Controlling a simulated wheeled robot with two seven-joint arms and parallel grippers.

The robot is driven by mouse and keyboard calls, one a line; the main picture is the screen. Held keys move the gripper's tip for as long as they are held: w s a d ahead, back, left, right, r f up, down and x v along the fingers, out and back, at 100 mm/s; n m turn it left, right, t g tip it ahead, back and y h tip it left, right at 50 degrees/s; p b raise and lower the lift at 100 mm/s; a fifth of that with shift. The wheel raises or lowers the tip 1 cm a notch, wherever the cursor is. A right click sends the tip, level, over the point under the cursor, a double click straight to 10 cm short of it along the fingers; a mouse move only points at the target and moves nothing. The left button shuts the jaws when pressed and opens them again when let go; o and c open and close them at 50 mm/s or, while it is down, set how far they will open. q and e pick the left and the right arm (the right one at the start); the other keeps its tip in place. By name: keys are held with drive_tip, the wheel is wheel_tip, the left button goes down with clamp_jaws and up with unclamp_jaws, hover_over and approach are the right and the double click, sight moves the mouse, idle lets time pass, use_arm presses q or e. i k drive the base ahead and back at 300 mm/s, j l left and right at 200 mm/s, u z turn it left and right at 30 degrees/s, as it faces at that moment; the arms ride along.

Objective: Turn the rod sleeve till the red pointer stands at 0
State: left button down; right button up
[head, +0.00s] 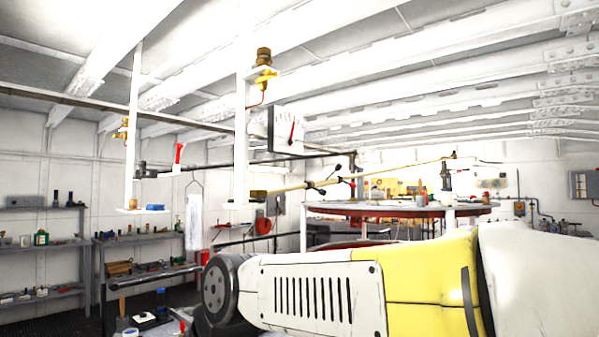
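A white dial plate (284,128) with a dark edge hangs high near the middle. Its red pointer (292,132) stands nearly upright, tipped slightly right; the scale figures are too small to read. Below it a thin brass-coloured rod (385,170) slopes up to the right. A dark fitting (321,186) sits on this rod and may be the sleeve; I cannot tell for certain. My white and yellow arm fills the lower right foreground, with a dark round joint at its left end. Neither gripper shows.
White hanging posts (240,140) carry brass fittings and a dark horizontal rod (215,164). A round red-edged table (400,208) with small objects stands behind my arm. Shelves (40,243) with tools line the left wall. Open air lies around the brass rod.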

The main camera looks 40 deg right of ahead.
sight(320, 182)
drive_tip(key=i+l, duration=0.1)
drive_tip(key=l, duration=0.65)
drive_tip(key=i+l, duration=0.1)
drive_tip(key=l, duration=1.35)
drive_tip(key=i+l, duration=0.15)
drive_tip(key=l, duration=0.6)
